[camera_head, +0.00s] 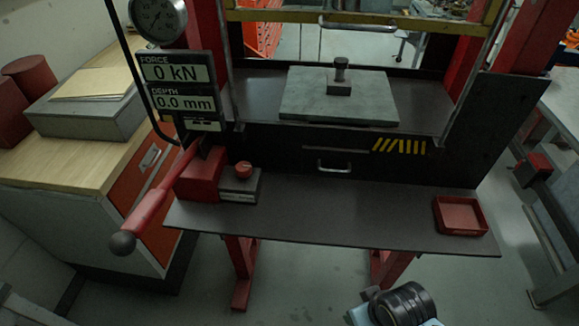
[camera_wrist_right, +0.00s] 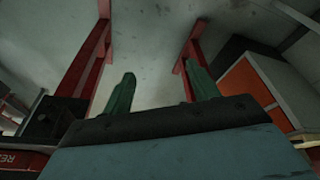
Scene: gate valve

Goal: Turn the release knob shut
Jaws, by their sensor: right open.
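The release knob (camera_head: 243,170) is a small round red knob on top of a dark block with a pale label on its front. The block sits on the left part of the press's front shelf, beside a red housing. Nothing touches the knob. My right gripper (camera_wrist_right: 161,70) shows in the right wrist view with two green fingers spread apart and nothing between them. In the head view only part of my right arm shows at the bottom edge, below the shelf and well away from the knob; its fingers are hidden there. My left gripper is in neither view.
A red lever (camera_head: 150,203) with a dark ball end slants out left of the knob. A display (camera_head: 180,82) reading 0 kN and 0.0 mm stands above. A red tray (camera_head: 460,216) sits at the shelf's right end. The shelf (camera_head: 340,212) between is clear.

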